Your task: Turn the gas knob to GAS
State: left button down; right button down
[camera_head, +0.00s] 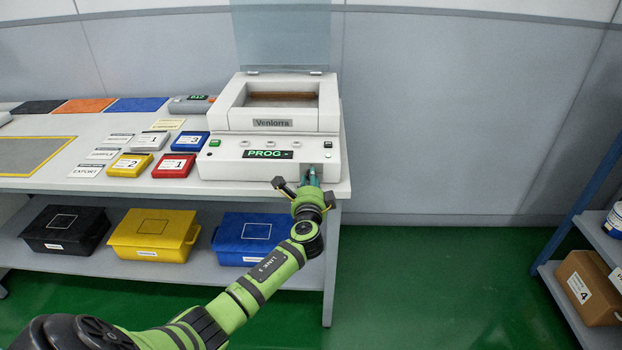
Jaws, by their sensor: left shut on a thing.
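The white machine (270,124), marked Veniorra, stands on the right end of the bench with its clear lid raised. Its front panel (222,166) carries a dark display (268,154) reading PROG in green. My left gripper (312,174) is at the right part of this panel, its fingertips shut on the gas knob. The fingers and wrist hide the knob, so I cannot tell which mark it points to. My right gripper is not in view.
Coloured boxes and label cards lie left of the machine, including a red box (173,166). Black, yellow and blue bins (249,240) sit on the shelf below. Green floor is free to the right, up to a shelf with a cardboard box (588,288).

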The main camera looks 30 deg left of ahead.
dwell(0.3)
pick_arm(q)
jog(key=shift+a, duration=0.1)
jog(key=c, duration=1.3)
grip_release()
jog(key=v, duration=1.2)
